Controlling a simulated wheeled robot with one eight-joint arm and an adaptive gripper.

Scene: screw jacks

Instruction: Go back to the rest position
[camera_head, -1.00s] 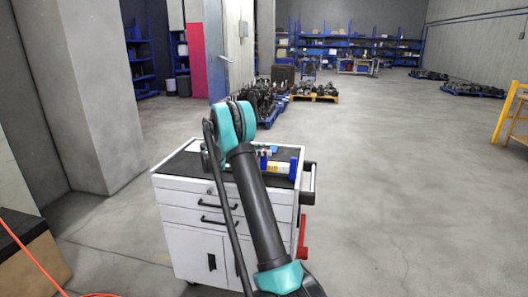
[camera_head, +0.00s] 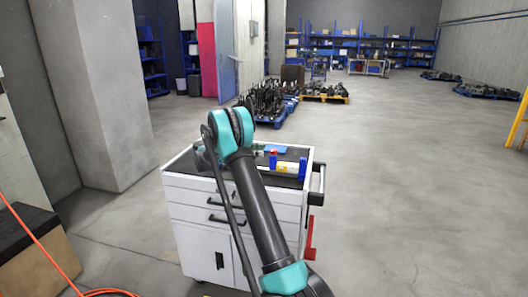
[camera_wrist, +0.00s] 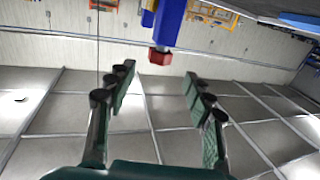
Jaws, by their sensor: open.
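My gripper (camera_wrist: 158,85) shows in the wrist view with its two fingers spread apart and nothing between them. Beyond the fingertips a blue part with a red end (camera_wrist: 160,56) hangs into the picture from the top edge, apart from the fingers. In the head view my arm reaches up in front of the white tool cart (camera_head: 205,190), and my gripper is hidden there behind the arm. On the cart's dark top lie a yellow-and-white cylinder with blue ends (camera_head: 286,167) and a blue item (camera_head: 276,149).
A concrete pillar (camera_head: 95,100) stands left of the cart. A cardboard box (camera_head: 40,255) and an orange cable (camera_head: 40,245) are at the lower left. Loaded pallets (camera_head: 325,93) and blue shelves (camera_head: 365,45) stand behind. The floor at the right (camera_head: 420,190) is mostly clear.

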